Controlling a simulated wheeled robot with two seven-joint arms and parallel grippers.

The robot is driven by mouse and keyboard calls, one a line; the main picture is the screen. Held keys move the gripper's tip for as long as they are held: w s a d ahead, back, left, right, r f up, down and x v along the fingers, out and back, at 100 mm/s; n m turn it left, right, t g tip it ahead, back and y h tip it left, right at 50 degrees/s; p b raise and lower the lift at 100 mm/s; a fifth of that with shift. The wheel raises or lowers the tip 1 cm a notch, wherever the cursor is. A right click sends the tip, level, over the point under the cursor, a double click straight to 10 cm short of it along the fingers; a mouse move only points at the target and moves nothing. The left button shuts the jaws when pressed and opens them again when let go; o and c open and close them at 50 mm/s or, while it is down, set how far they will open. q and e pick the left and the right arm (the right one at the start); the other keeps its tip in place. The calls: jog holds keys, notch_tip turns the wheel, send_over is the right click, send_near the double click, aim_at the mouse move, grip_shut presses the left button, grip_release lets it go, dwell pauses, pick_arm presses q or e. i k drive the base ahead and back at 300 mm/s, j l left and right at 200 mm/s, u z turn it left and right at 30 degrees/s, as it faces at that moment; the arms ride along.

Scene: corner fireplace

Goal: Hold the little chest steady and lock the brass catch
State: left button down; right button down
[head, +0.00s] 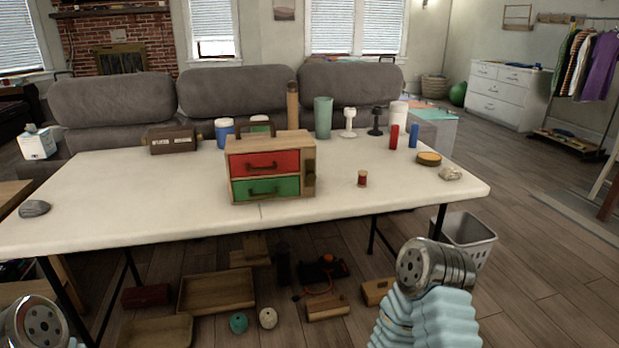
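Parts of my arms show at the lower left corner and lower right, both apart from the chest. No fingertips of either gripper are in view.
The white table (150,215) is mostly clear in front of the chest. A red spool (362,179) stands to the chest's right, and a grey stone (34,208) lies far left. A green tumbler (323,118) and other items stand behind. Wooden trays (217,291) lie on the floor below.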

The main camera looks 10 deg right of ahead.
aim_at(311, 177)
jog(key=i+l, duration=0.7)
jog(key=k+j, duration=0.3)
